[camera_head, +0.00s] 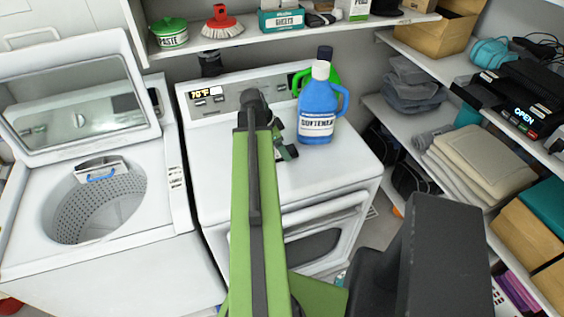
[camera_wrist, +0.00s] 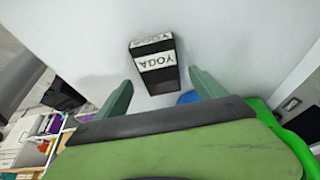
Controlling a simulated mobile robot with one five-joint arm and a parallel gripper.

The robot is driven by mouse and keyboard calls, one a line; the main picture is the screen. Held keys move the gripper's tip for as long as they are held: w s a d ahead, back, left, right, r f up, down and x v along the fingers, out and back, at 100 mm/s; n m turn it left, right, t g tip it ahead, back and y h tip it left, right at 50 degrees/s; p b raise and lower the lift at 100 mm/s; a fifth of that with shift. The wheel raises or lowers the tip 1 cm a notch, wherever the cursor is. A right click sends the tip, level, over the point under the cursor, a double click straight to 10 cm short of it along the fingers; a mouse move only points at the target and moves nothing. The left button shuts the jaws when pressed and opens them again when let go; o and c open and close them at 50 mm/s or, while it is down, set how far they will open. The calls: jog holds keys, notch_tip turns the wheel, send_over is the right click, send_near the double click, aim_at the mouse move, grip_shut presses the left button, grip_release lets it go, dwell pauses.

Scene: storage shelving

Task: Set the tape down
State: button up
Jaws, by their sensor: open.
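The tape is a black block with a white label reading YOGA (camera_wrist: 156,62). In the wrist view it rests on a plain white surface, apparently the top of the white dryer (camera_head: 340,165). My gripper (camera_wrist: 161,80) is open, with one green finger on each side of the tape's near end. I see no finger closed on it. In the head view my gripper (camera_head: 284,146) is over the dryer top, just left of the blue bottle. The tape does not show there; my arm seems to hide it.
A blue softener bottle (camera_head: 318,105) and a green bottle (camera_head: 334,73) stand at the back of the dryer. An open washer (camera_head: 150,205) is on the left. Shelves with towels (camera_head: 478,158) and boxes line the right. The dryer's front right top is clear.

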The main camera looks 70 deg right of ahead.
jog(key=shift+b+x, duration=0.3)
jog(key=shift+x, duration=0.65)
jog(key=shift+r, duration=0.15)
jog(key=shift+f, duration=0.2)
jog(key=c, duration=1.7)
jog(key=shift+r, duration=0.2)
